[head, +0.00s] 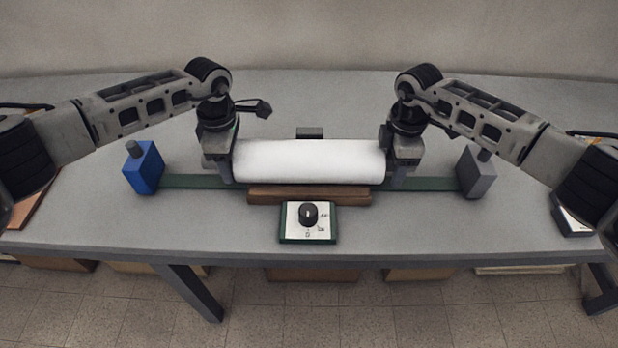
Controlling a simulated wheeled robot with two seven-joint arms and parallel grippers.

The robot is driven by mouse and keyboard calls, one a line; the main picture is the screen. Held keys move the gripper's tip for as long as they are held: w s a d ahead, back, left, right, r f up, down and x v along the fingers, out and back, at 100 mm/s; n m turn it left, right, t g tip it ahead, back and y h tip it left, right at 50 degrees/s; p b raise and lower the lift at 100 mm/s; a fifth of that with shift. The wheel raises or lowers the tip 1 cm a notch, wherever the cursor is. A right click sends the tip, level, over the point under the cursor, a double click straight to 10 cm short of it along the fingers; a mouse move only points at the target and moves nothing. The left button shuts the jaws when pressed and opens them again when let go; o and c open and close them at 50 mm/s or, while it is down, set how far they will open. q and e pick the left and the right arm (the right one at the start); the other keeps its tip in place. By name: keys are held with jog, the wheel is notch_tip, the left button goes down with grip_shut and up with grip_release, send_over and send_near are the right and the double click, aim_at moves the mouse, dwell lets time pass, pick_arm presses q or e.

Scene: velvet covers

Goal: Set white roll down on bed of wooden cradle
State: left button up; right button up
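A white roll (310,161) lies level between my two grippers in the head view. A brown wooden cradle (308,197) is just below and in front of it on the table; the roll hides most of its bed. I cannot tell whether the roll touches the cradle. My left gripper (226,168) is at the roll's left end and my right gripper (391,166) is at its right end. Both appear closed against the ends, though the fingertips are partly hidden.
A green strip (430,185) runs along the grey table (420,225), with a blue block (144,168) at left and a grey block (476,173) at right. A box with a black knob (308,222) stands in front. A small dark block (310,132) is behind the roll.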

pick_arm(q)
jog(key=o, duration=0.8)
pick_arm(e)
jog(key=shift+r, duration=0.1)
pick_arm(q)
notch_tip(320, 180, up, 12)
jog(key=shift+r, duration=0.1)
pick_arm(e)
jog(key=o, duration=0.8)
notch_tip(320, 180, up, 12)
dwell(0.6)
